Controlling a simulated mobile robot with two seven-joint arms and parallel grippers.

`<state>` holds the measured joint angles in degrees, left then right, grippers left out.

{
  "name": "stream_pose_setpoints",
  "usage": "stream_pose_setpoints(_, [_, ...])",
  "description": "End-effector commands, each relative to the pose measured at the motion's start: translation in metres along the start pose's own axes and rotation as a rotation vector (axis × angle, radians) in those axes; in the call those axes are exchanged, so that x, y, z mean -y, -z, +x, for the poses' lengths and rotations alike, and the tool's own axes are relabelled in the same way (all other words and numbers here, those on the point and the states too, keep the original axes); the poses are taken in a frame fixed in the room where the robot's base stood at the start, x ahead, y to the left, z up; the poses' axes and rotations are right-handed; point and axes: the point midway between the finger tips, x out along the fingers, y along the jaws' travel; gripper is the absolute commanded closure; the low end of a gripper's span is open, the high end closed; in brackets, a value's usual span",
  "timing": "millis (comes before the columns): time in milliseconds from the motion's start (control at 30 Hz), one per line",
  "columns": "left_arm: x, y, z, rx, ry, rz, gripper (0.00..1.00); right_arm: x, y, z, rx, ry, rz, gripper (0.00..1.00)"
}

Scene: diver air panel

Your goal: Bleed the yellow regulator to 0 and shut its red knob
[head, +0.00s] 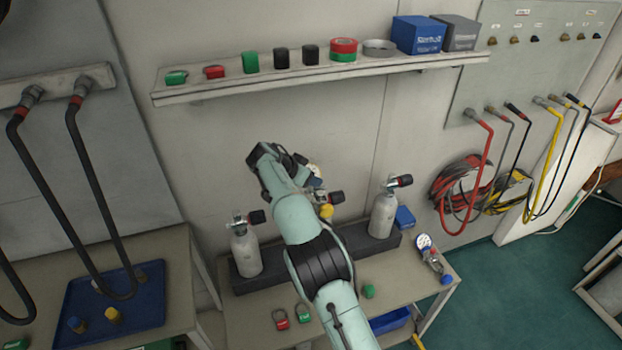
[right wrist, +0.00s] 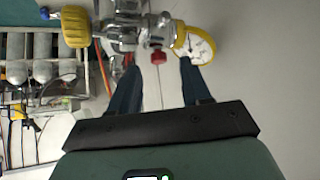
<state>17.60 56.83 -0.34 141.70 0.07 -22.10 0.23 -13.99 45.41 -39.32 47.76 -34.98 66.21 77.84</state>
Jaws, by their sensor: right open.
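The yellow regulator shows in the right wrist view, with a metal body (right wrist: 125,27), a yellow hand knob (right wrist: 75,27) and a yellow-rimmed gauge (right wrist: 200,46). Its small red knob (right wrist: 157,57) points toward my right gripper (right wrist: 160,80). The two dark fingers are open, one on each side of the knob's line; I cannot tell whether the tips reach it. The gauge reading is too small to make out. In the head view my right arm hides most of the regulator; its yellow knob (head: 326,211) shows beside the arm. My left gripper is out of view.
Grey cylinders with black-knobbed valves stand left (head: 246,252) and right (head: 384,215) in a dark rack (head: 287,275). A loose gauge regulator with a blue knob (head: 446,280) lies on the bench's right. A shelf (head: 220,88) with tape and boxes runs above. Green and red padlocks lie in front.

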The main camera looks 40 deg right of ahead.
Motion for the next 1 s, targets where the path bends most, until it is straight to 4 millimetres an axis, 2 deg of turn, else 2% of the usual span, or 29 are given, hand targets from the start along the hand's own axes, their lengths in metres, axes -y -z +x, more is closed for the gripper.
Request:
stream_pose_setpoints(300, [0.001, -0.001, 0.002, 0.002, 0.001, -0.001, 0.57, 0.001, 0.000, -0.073, -0.001, 0.005, -0.001, 0.52])
stream_pose_setpoints(500, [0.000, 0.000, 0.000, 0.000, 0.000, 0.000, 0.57, 0.001, 0.000, -0.105, 0.000, 0.003, 0.000, 0.52])
stream_pose_setpoints(700, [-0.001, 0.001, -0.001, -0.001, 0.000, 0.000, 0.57, 0.000, 0.000, -0.116, 0.000, 0.001, 0.000, 0.52])
stream_pose_setpoints(1000, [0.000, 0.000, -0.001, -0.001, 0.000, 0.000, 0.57, 0.000, -0.001, -0.116, 0.000, 0.000, 0.000, 0.52])
